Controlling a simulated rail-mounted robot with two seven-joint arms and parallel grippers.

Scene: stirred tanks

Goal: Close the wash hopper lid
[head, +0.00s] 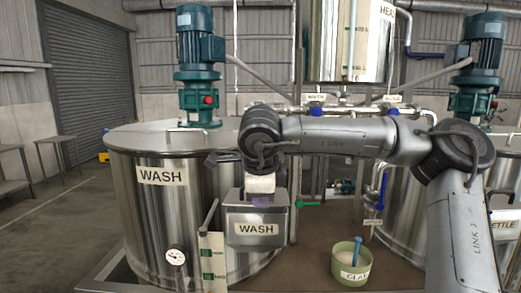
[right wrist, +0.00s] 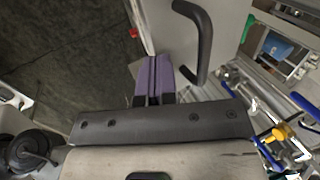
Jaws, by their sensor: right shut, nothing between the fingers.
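The wash hopper (head: 257,230) is a metal box labelled WASH at the front of the wash tank (head: 150,205). My right gripper (head: 262,201) is in front of the hopper's upper part, and its wrist and arm hide much of the top. In the right wrist view, its purple fingers (right wrist: 153,78) are shut together with nothing between them. A dark curved handle (right wrist: 204,42) on a pale panel, which looks like the lid, is just right of the fingers. The fingers are beside the handle, not around it; I cannot tell whether they touch. How far the lid stands open is unclear. My left gripper is out of view.
A green tub (head: 350,264) with a blue-handled tool stands on the brown surface at right. A slim upright gauge (head: 212,262) is left of the hopper. Pipes with blue valves (head: 316,109) run behind. Another tank (head: 400,215) is at right, partly behind my arm.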

